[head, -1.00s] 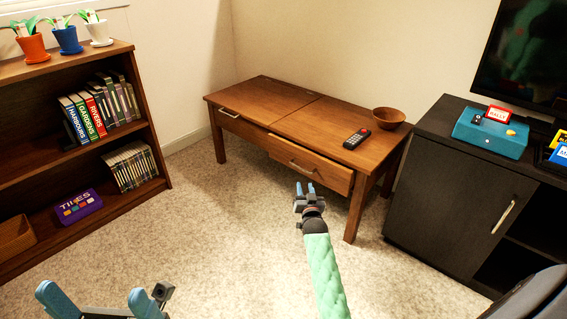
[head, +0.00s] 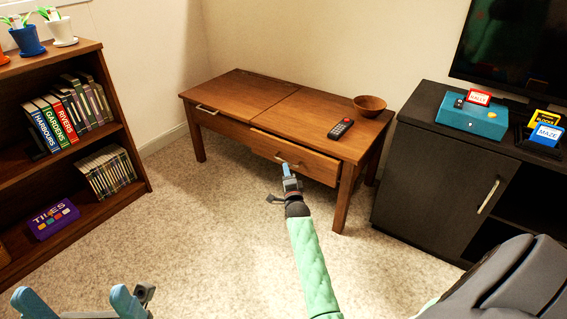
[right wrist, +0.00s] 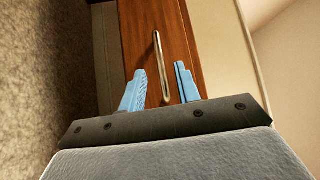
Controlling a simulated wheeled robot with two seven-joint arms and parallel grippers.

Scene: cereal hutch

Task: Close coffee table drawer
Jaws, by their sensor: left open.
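The wooden coffee table (head: 232,90) stands against the far wall. Its right drawer (head: 316,166) sticks out a little from the front; its left drawer (head: 230,121) looks flush. My right gripper (head: 287,169) is at the right drawer's front, by its metal handle (head: 293,163). In the right wrist view, the blue fingers of my right gripper (right wrist: 160,70) are apart, with the handle (right wrist: 160,68) between them; I cannot tell whether they touch it. My left gripper (head: 69,292) is open and empty at the bottom left, far from the table.
A remote (head: 340,128) and a wooden bowl (head: 369,105) are on the tabletop. A black cabinet (head: 437,177) stands close to the table's right. A bookshelf (head: 128,160) stands at the left. Carpet (head: 200,220) in front of the table is clear.

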